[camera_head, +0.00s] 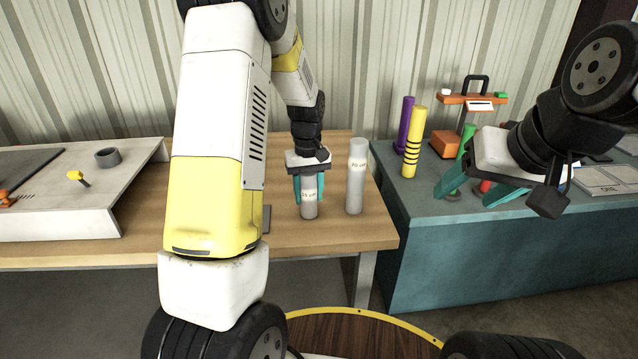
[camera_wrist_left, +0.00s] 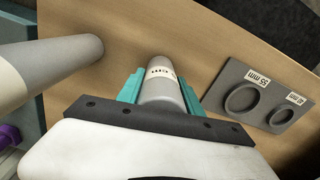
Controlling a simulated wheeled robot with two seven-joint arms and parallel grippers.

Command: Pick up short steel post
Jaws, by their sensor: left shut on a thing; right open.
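The short steel post (camera_head: 309,204) is a grey cylinder with a pale printed band, upright on the wooden table. My left gripper (camera_head: 308,186) is above it with its teal fingers shut on its sides. In the left wrist view the short steel post (camera_wrist_left: 160,85) sits between both fingers. I cannot tell whether its base touches the table. A taller grey post (camera_head: 356,180) with a similar band stands upright just to the right; it also shows in the left wrist view (camera_wrist_left: 55,62). My right gripper (camera_head: 478,190) is open and empty above the teal bench.
A grey plate with two round holes (camera_wrist_left: 258,97) lies on the wooden table (camera_head: 340,235). The teal bench (camera_head: 420,240) holds a yellow cylinder (camera_head: 414,145), a purple cylinder (camera_head: 403,120) and an orange stand (camera_head: 470,99). A white raised panel (camera_head: 110,200) is at the left.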

